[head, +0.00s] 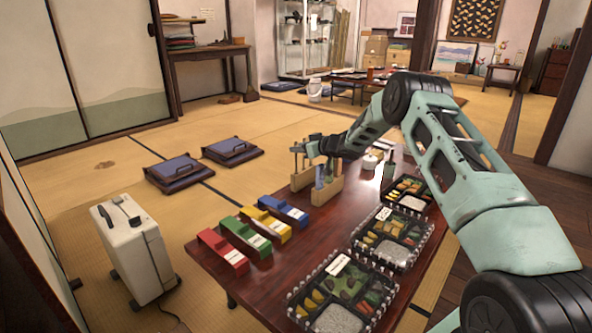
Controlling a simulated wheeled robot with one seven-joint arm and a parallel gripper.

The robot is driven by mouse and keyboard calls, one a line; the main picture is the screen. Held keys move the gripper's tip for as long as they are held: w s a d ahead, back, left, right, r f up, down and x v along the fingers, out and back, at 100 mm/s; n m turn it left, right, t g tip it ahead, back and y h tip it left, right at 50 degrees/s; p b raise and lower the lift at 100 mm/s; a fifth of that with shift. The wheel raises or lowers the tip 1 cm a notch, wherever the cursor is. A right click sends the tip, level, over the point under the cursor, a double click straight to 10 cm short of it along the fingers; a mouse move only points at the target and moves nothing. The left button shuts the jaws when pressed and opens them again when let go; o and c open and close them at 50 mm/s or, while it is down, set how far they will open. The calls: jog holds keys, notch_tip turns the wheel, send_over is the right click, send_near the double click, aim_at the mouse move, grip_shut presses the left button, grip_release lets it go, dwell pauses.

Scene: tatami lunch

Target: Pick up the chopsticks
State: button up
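Whether the fingers are open or shut does not show.
The dark red table (250,285) also holds red (222,250), green (245,238), yellow (266,226) and blue (284,212) boxes. Several bento trays (345,292) line its right side.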

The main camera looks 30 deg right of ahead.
grip_shut()
jog(key=shift+r, duration=0.1)
notch_tip(320, 180, up, 18)
jog(key=p, duration=1.4)
jog(key=shift+r+p, duration=0.15)
jog(key=shift+p, duration=0.15)
jog(key=shift+s+a, duration=0.1)
